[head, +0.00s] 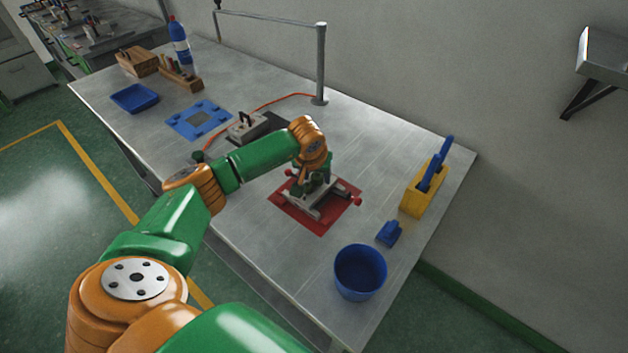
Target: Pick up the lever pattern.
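My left gripper (310,190) points down over a grey metal piece (328,204) on the red mat (309,226). Its fingers are small and partly hidden by my wrist, so I cannot tell whether they are open or shut, or touching the piece. Small red knobs show at the edges of the grey piece. I cannot make out the lever pattern clearly; it may be at the grey piece under my gripper. My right gripper is not in view.
A blue bin (360,272), a small blue block (389,234) and a yellow holder (417,196) with blue tools stand right of the mat. A grey device (246,127), blue frame (198,119), blue tray (135,98) and bottle (180,42) stand farther back. A metal post (320,65) rises behind.

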